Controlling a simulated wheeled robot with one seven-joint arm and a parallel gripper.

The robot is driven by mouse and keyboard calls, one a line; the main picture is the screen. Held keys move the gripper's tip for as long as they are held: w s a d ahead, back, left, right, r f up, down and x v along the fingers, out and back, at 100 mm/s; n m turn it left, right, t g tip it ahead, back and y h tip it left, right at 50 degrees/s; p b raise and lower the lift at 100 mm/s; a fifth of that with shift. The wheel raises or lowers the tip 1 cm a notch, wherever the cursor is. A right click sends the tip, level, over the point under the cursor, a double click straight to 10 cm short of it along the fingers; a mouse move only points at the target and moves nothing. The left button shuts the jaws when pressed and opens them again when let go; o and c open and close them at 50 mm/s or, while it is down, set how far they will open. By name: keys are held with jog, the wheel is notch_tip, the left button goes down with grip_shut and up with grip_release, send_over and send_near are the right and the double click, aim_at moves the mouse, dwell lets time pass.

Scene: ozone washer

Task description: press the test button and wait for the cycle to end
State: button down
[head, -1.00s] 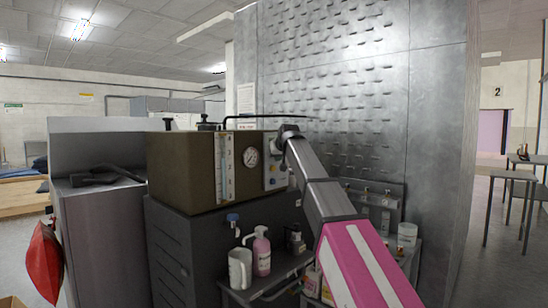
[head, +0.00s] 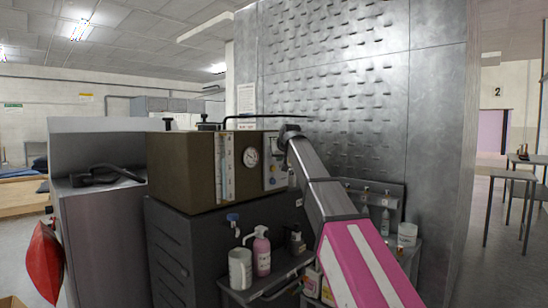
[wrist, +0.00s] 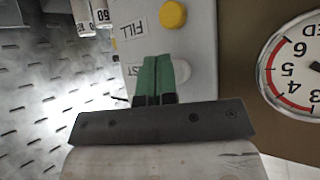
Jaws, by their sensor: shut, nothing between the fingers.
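The control panel (head: 271,176) is a light grey plate on the right end of the brown washer box (head: 181,172). In the wrist view it shows upside down, with a yellow button (wrist: 173,15) by the label FILL. My gripper (wrist: 158,62) has green fingers, closed together with nothing between them. Their tips are over the panel beside a label (wrist: 133,71) that is partly covered and ends in "ST". A pale round shape (wrist: 183,72), possibly the test button, shows partly behind the fingers. I cannot tell whether the tips touch it.
A round gauge (wrist: 298,65) sits beside the panel, also seen in the head view (head: 250,157). Clear tubes (head: 224,168) stand left of it. Below are a white jug (head: 240,268) and a pink bottle (head: 261,251). A dimpled metal wall (head: 340,80) rises behind.

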jog(key=shift+s+d, duration=0.25)
jog(key=s+d, duration=0.1)
jog(key=d, duration=0.1)
jog(key=s+d, duration=0.2)
dwell(0.7)
dwell(0.4)
jog(key=s+d+f+m+g+h, duration=0.1)
jog(key=s+d+f+g, duration=0.2)
jog(key=f, duration=0.9)
jog(key=s+d+f+h, duration=0.1)
jog(key=s+d+f, duration=0.3)
jog(key=f, duration=0.8)
jog(key=s+d+f+m+g, duration=0.15)
jog(key=d+f, duration=0.35)
jog(key=f, duration=0.7)
jog(key=s+d+f+m+g+h, duration=0.1)
jog(key=s+d+f, duration=0.4)
jog(key=s+f, duration=0.7)
jog(key=s+d+f+m+g, duration=0.1)
jog(key=s+d+f+g, duration=0.3)
jog(key=s+f, duration=0.7)
notch_tip(320, 180, down, 3)
jog(key=shift+s+d+r+h, duration=0.2)
jog(key=shift+s+d+h, duration=0.2)
jog(key=shift+d, duration=0.15)
